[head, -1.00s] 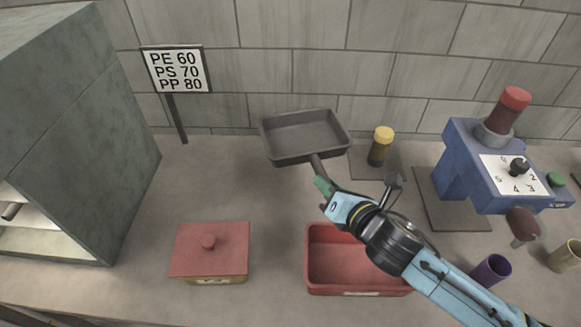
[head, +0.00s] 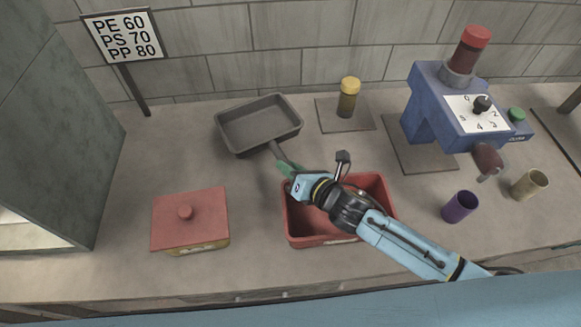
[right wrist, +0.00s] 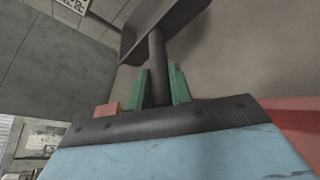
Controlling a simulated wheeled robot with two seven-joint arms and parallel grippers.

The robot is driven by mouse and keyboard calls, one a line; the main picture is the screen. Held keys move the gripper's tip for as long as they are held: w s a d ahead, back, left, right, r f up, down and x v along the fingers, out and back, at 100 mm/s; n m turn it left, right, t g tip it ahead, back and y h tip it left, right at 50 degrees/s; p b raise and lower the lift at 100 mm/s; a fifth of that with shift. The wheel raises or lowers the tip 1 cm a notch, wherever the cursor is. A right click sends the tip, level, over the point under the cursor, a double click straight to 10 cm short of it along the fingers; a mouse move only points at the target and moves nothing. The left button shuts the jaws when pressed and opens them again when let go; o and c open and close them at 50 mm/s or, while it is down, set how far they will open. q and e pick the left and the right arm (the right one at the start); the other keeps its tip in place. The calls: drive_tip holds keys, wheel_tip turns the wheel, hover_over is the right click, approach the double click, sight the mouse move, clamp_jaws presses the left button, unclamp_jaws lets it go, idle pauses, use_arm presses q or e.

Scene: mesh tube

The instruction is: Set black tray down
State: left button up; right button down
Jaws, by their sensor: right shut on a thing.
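The black tray (head: 259,124) is a shallow rectangular pan with a handle, left of centre at the back of the counter in the head view. My right gripper (head: 283,166) is shut on the tray's handle, with its green fingers on either side of it. In the right wrist view the green fingers (right wrist: 159,88) flank the dark handle, and part of the tray (right wrist: 160,22) shows beyond. The tray looks close to level; I cannot tell whether its underside touches the counter. My left gripper is not in view.
A red open bin (head: 318,236) lies under my right forearm. A red-lidded box (head: 190,218) is at front left. A yellow-capped jar (head: 348,97) stands on a mat right of the tray, with a blue machine (head: 440,105) beyond. Bare counter lies left of the tray.

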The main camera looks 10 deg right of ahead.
drive_tip(key=shift+f+b, duration=0.4)
drive_tip(key=shift+f, duration=0.15)
drive_tip(key=c, duration=1.3)
unclamp_jaws()
drive_tip(key=shift+o, duration=0.2)
drive_tip(key=shift+r+p, duration=0.3)
drive_tip(key=shift+r, duration=0.05)
drive_tip(key=shift+d+r+p, duration=0.1)
drive_tip(key=shift+r+p, duration=0.2)
drive_tip(key=shift+r, duration=0.15)
drive_tip(key=v, duration=1.1)
drive_tip(key=shift+s+d, duration=0.3)
drive_tip(key=shift+s, duration=0.05)
drive_tip(key=shift+f, duration=0.1)
